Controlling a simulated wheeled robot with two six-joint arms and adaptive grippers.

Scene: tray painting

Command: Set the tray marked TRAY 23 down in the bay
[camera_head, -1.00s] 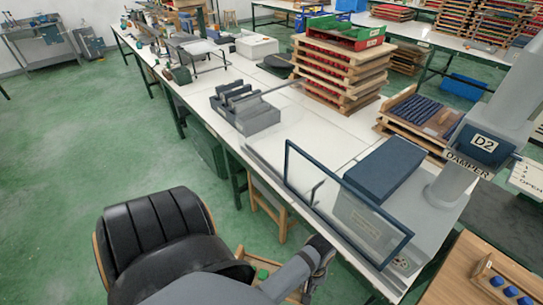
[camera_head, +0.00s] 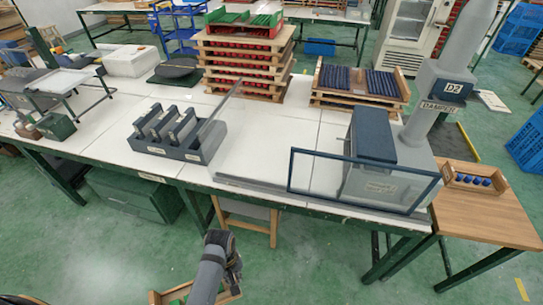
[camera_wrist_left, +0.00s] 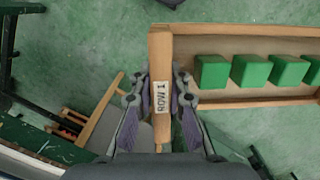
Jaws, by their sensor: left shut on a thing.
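My left gripper (camera_head: 222,245) is shut on the end wall of a wooden tray (camera_head: 154,297), low at the bottom of the head view. In the left wrist view, the gripper's fingers (camera_wrist_left: 162,88) grip this end wall from both sides, and the tray (camera_wrist_left: 250,30) extends right with green blocks (camera_wrist_left: 250,69) in a row. The label (camera_wrist_left: 161,97) on the held wall seems to read ROW 1; no TRAY 23 marking is legible. The tray hangs over the green floor, in front of the bench. No bay is clearly marked in view. My right gripper is not in view.
A long white bench (camera_head: 310,128) carries a grey slotted holder (camera_head: 176,135), stacked trays (camera_head: 245,60) and a clear-framed panel (camera_head: 365,182) before a grey machine (camera_head: 385,175). The D2 DAMPER column (camera_head: 440,95) stands right. A wooden side table (camera_head: 490,215) holds a blue-block tray (camera_head: 475,180). A stool (camera_head: 245,215) stands under the bench.

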